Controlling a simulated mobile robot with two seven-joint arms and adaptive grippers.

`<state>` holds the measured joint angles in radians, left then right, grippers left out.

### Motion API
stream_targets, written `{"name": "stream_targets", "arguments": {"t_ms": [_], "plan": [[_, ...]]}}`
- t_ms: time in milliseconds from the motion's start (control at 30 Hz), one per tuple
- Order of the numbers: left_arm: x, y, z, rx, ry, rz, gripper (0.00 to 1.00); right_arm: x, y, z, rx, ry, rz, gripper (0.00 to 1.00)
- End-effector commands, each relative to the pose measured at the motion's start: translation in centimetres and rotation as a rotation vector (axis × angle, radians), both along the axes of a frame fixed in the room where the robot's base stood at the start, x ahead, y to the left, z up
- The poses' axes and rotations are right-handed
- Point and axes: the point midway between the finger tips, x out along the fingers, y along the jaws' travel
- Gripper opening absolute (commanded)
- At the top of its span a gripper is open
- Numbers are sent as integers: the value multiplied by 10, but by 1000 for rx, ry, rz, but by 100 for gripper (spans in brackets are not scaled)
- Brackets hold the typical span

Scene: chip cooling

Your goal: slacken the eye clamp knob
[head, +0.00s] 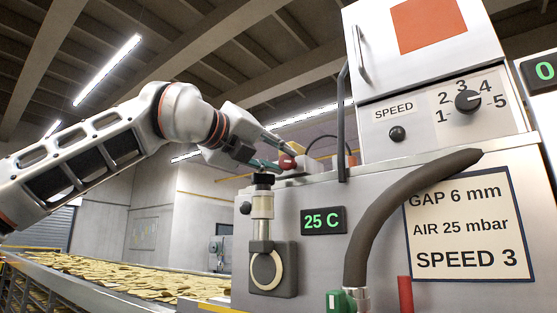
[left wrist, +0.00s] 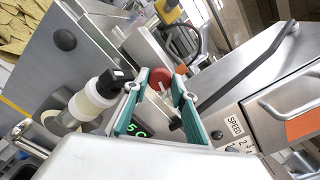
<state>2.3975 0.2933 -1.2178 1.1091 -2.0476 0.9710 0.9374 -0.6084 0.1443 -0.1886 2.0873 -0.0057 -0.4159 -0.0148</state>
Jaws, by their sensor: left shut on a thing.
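A red round knob (head: 287,161), which I take as the eye clamp knob, sits on top of the steel machine. My left gripper (head: 276,164) reaches it from the left, with its teal fingers at the knob. In the left wrist view the red knob (left wrist: 160,78) shows between the two teal fingertips (left wrist: 157,88), and the gripper is shut on it. An upright sensor eye (head: 262,205) with a black cap stands just below the gripper in the head view. It also shows left of the fingers in the left wrist view (left wrist: 96,96). My right gripper is out of view.
A speed dial (head: 468,101) is on the upper right box. A "25 C" display (head: 323,220) and a settings sign (head: 466,225) are on the machine front. A thick dark hose (head: 385,212) curves across it. Chips lie on a conveyor (head: 110,276) at lower left.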

Motion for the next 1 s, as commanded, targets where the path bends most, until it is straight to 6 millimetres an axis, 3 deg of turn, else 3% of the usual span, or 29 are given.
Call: {"name": "stream_targets", "arguments": {"t_ms": [400,900,933,1000], "plan": [[0,1,1,-140,98,1,4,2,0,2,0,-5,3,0],[0,2,1,-154,108,2,4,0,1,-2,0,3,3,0],[0,2,1,-154,108,2,28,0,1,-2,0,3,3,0],[0,2,1,-154,108,2,42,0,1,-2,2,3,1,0]]}}
